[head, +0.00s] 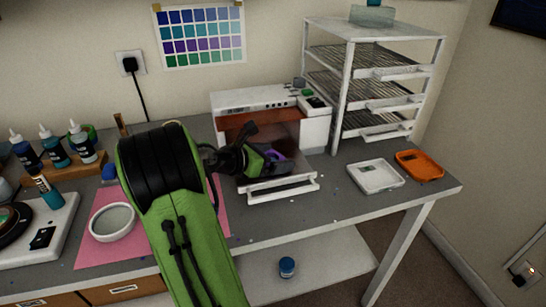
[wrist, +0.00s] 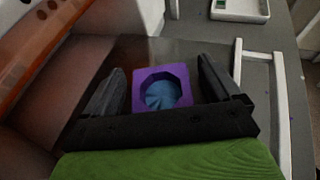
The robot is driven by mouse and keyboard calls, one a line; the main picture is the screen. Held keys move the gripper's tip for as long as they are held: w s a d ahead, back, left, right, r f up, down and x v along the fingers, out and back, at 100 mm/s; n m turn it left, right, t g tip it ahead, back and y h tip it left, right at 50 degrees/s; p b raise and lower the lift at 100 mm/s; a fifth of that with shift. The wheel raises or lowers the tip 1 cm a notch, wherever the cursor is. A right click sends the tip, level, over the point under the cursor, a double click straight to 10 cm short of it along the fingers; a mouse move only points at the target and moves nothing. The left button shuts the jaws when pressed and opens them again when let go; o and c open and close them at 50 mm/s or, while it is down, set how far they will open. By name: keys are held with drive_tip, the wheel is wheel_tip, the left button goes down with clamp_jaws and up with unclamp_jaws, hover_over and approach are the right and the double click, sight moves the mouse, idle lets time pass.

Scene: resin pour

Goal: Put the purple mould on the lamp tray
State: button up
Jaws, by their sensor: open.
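The purple mould (wrist: 139,95) has an eight-sided opening with blue filling inside. In the wrist view it sits between the two fingers of my gripper (wrist: 160,88), with a gap on each side. My gripper is open around it. In the head view my gripper (head: 266,164) is low over the lamp tray (head: 283,194), at the front of the white lamp box (head: 228,105). A bit of the purple mould (head: 291,152) shows behind the gripper there. The lamp tray is pulled out; its white edge shows at right in the wrist view (wrist: 283,115). The mould appears to rest on its dark floor.
A white dish (head: 376,177) and an orange dish (head: 419,165) lie right of the lamp box. A white rack (head: 340,100) with several shelves stands behind them. At left are a pink mat (head: 95,250), a white cup (head: 112,222) and several bottles (head: 54,147).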

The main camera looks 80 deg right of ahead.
drive_tip(key=shift+r, duration=0.15)
drive_tip(key=p+v, duration=0.4)
drive_tip(key=v, duration=0.7)
drive_tip(key=shift+r, duration=0.15)
drive_tip(key=shift+w+a+r, duration=0.1)
drive_tip(key=shift+w+a, duration=0.1)
drive_tip(key=shift+a, duration=0.2)
drive_tip(key=w+a+m+t+y, duration=0.3)
drive_tip(key=w+a+m+t, duration=0.15)
drive_tip(key=a, duration=0.45)
drive_tip(key=w+a+m+t+y, duration=0.25)
drive_tip(key=a+t, duration=0.35)
drive_tip(key=a, duration=0.3)
drive_tip(key=s+a+m+t+y, duration=0.1)
drive_tip(key=s+a+y, duration=0.1)
drive_tip(key=a, duration=0.6)
drive_tip(key=s+a+m+t+y, duration=0.2)
drive_tip(key=a+y, duration=0.1)
drive_tip(key=a, duration=0.6)
drive_tip(key=shift+s+a+m, duration=0.2)
drive_tip(key=shift+a+m, duration=0.05)
drive_tip(key=shift+m, duration=0.05)
